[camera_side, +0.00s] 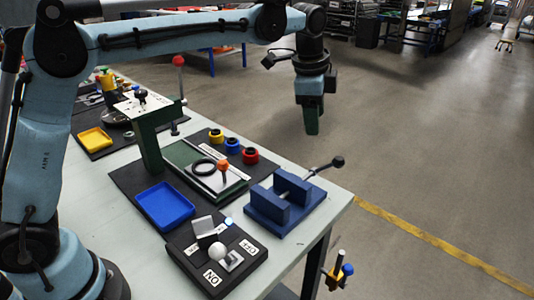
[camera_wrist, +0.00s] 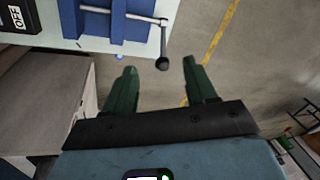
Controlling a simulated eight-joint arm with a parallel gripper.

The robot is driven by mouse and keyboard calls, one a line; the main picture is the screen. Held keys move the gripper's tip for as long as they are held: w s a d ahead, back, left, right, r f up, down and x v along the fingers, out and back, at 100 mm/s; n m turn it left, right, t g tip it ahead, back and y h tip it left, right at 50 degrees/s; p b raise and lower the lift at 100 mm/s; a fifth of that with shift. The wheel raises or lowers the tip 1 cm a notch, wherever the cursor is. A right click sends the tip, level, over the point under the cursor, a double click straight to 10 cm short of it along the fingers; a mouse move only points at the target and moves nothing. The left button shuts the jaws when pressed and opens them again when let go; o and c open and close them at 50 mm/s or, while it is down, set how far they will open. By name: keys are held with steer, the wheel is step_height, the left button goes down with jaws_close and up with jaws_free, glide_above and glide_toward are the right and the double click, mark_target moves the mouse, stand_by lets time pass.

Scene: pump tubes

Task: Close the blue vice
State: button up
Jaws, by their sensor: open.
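The blue vice (camera_side: 284,204) stands on the table's right corner in the side view. Its two blocks stand apart with a gap between them. Its metal handle bar with a black ball knob (camera_side: 338,161) points up and to the right, past the table's edge. In the wrist view part of the vice (camera_wrist: 112,22) shows at the top, with the knob (camera_wrist: 163,63) just beyond the fingertips. My gripper (camera_side: 312,131) hangs pointing down, beyond the table's far edge and apart from the knob. In the wrist view its green fingers (camera_wrist: 158,70) are open with nothing between them.
A box with ON and OFF labels (camera_side: 212,282), a blue tray (camera_side: 165,204), and yellow, blue and red round pieces (camera_side: 232,145) lie left of the vice. A green stand (camera_side: 150,150) rises behind the tray.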

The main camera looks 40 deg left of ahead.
mark_target(327, 167)
steer(key=w+d+f+m, duration=0.1)
steer(key=f, duration=0.4)
steer(key=w+d+f+m, duration=0.1)
steer(key=w+f, duration=0.1)
steer(key=f, duration=0.3)
steer(key=w+d+f+m+g, duration=0.1)
steer(key=w+f, duration=0.1)
steer(key=f, duration=0.4)
steer(key=shift+w+d, duration=0.1)
steer(key=shift+d, duration=0.25)
jaws_close()
